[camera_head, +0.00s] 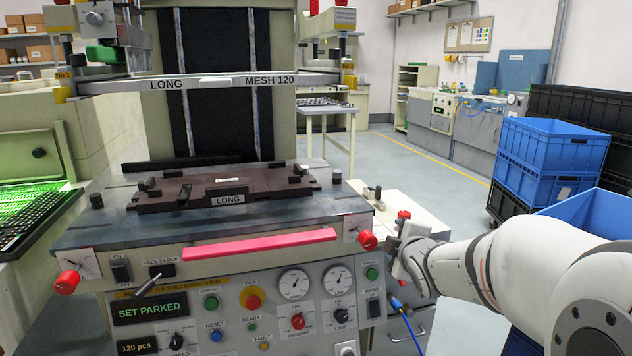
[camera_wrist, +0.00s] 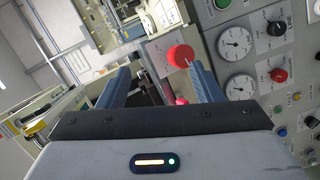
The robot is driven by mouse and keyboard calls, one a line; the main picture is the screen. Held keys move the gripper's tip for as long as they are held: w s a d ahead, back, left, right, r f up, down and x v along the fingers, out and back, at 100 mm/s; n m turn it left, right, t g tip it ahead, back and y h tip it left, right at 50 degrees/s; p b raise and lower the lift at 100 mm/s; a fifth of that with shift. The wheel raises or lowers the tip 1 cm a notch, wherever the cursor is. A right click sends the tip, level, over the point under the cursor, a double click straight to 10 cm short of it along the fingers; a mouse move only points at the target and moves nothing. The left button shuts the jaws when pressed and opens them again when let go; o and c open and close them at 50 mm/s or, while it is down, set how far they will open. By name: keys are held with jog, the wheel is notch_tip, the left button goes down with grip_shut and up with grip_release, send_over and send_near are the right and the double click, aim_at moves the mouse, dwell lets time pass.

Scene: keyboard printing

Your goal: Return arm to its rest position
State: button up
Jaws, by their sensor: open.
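My arm (camera_head: 530,270) reaches in from the right edge of the head view. My gripper (camera_head: 392,248) is at the machine's front right corner, close to a red knob (camera_head: 367,240). In the wrist view my gripper (camera_wrist: 160,82) has its two blue-grey fingers apart, with no object held between them. The red knob (camera_wrist: 180,56) shows near the right finger there; I cannot tell whether they touch.
The printing machine's control panel (camera_head: 230,310) has gauges, buttons and a display reading "SET PARKED". A dark fixture marked LONG (camera_head: 228,199) sits on its table. Blue crates (camera_head: 550,150) stand at the right behind my arm. Open floor (camera_head: 400,165) lies beyond.

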jog(key=s+a+r+m+g+p, duration=0.1)
jog(key=s+r+m+g+p, duration=0.4)
jog(key=s+p, duration=0.6)
jog(key=s+a+r+m+g+p, duration=0.2)
jog(key=s+r+m+g+p, duration=0.4)
jog(key=s, duration=1.1)
notch_tip(320, 180, up, 5)
jog(key=m+p, duration=0.4)
jog(key=p, duration=0.2)
jog(key=shift+s+a+f, duration=0.15)
jog(key=shift+a, duration=0.15)
